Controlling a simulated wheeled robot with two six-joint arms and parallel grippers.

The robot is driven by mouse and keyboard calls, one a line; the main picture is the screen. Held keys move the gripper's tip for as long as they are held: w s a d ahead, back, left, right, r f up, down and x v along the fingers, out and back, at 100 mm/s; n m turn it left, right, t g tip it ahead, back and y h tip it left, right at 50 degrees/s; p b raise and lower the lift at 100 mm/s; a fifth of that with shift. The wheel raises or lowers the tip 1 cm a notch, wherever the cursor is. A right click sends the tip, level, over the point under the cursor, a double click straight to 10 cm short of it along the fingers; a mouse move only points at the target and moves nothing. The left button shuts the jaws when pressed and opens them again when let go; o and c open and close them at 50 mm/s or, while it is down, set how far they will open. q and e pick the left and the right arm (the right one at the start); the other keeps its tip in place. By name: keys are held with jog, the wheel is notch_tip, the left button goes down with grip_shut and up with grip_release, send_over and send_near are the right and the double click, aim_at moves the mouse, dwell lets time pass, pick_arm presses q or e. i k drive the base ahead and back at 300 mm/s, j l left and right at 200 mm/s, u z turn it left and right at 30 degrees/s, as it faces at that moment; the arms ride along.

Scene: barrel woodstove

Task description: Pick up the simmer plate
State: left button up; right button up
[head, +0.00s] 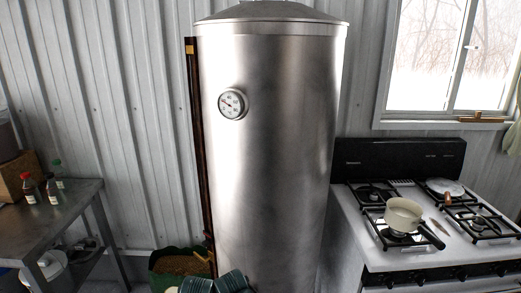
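A pale, flat round disc (445,187), which looks like the simmer plate, lies on the back right burner of the white gas stove (350,228). A short brown handle (447,198) shows at its front edge and seems to belong to it. A cream saucepan (402,214) with a dark handle sits on the front left burner, in front and to the left of the disc. Neither of my grippers is in the head view.
A tall metal barrel (270,140) with a dial (232,104) stands left of the stove. A metal table (50,215) with several small bottles is at the far left. A green container (175,268) and dark teal ribbed objects (232,282) are low in front. The front right burner (482,222) is bare.

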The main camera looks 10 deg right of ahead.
aim_at(449, 188)
jog(key=l+u, duration=0.1)
jog(key=l, duration=1.05)
jog(key=k+l+u, duration=0.1)
jog(key=l, duration=1.05)
